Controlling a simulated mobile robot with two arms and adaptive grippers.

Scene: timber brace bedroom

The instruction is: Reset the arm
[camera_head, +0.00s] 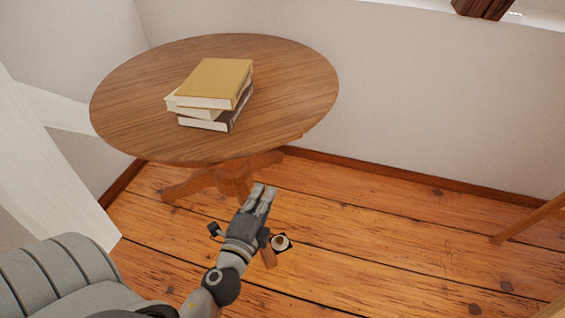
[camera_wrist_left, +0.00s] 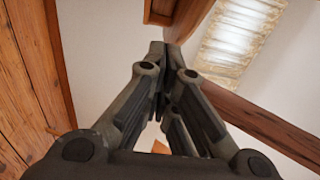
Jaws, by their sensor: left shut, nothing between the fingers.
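My left gripper (camera_head: 265,193) is in the lower middle of the head view, in front of the round table and above the wooden floor. Its fingers point up the picture toward the table's base. In the left wrist view the fingers (camera_wrist_left: 165,52) come together at their tips, with nothing held between them. My left arm comes in from the bottom of the head view. My right gripper is not in view.
A round wooden table (camera_head: 130,95) with a pedestal base carries a stack of several books (camera_head: 215,80). A white beam (camera_head: 50,165) stands at left. Floor to the right (camera_head: 400,230) is mostly clear.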

